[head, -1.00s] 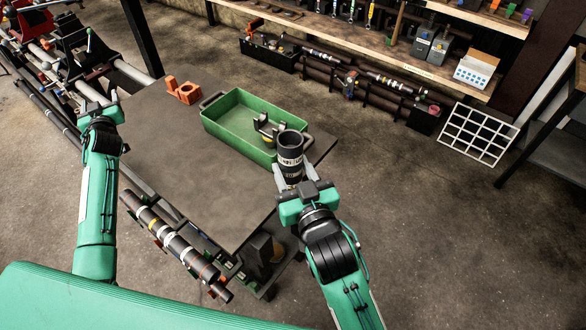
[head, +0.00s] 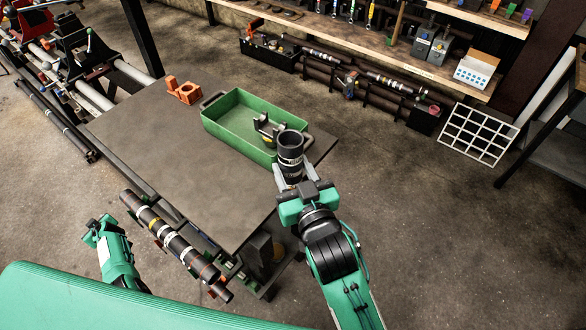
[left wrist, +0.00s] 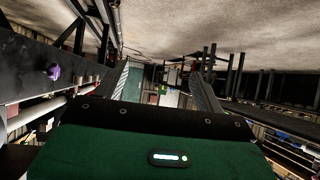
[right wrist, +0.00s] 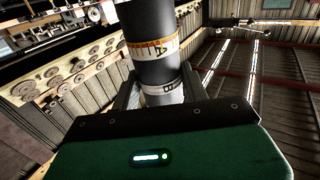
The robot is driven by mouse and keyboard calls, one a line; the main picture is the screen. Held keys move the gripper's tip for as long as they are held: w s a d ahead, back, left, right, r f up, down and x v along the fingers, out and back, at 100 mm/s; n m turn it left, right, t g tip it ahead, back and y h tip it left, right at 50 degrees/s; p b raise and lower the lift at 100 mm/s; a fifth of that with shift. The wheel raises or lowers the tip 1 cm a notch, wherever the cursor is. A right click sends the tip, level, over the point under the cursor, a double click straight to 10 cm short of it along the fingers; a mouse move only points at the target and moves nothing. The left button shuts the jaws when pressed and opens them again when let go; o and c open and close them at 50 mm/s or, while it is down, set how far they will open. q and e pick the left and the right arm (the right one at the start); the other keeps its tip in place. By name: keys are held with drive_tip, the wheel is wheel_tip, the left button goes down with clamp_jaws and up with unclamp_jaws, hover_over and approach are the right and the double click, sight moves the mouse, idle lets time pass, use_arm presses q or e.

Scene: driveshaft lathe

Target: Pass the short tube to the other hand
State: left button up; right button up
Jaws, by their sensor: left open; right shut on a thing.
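The short tube (head: 290,152) is dark with white bands and stands upright in my right gripper (head: 291,180), near the right corner of the table. My right gripper is shut on its lower part; the tube also fills the middle of the right wrist view (right wrist: 152,45). My left gripper (head: 96,226) is low at the left, beyond the table's near edge and far from the tube. Its two fingers stand apart with nothing between them in the left wrist view (left wrist: 163,90).
A green tray (head: 225,135) with a dark fixture (head: 266,129) in it sits on the table (head: 180,180). Orange blocks (head: 186,92) lie at the back left. A long banded shaft (head: 170,240) lies along the near edge. The table's middle is clear.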

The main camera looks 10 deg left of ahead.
use_arm(q)
drive_tip(key=s+d+f+m+h, duration=0.3)
drive_tip(key=s+d+f+m, duration=0.2)
drive_tip(key=d+f, duration=0.6)
drive_tip(key=s+d+f+m+h, duration=0.2)
drive_tip(key=s+d+f+m, duration=0.3)
drive_tip(key=d+f, duration=0.6)
drive_tip(key=s+d+f+m+g+h, duration=0.1)
drive_tip(key=s+d+f+m+h, duration=0.2)
drive_tip(key=s+d, duration=0.9)
drive_tip(key=s+d+f+m+g+h, duration=0.1)
drive_tip(key=s+d+f+m+h, duration=0.1)
drive_tip(key=s+d, duration=1)
drive_tip(key=d+m, duration=0.1)
drive_tip(key=d, duration=0.4)
drive_tip(key=shift+s+f+m+g+h, duration=0.25)
drive_tip(key=shift+f+m+g+h, duration=0.05)
drive_tip(key=shift+f+m+h, duration=0.1)
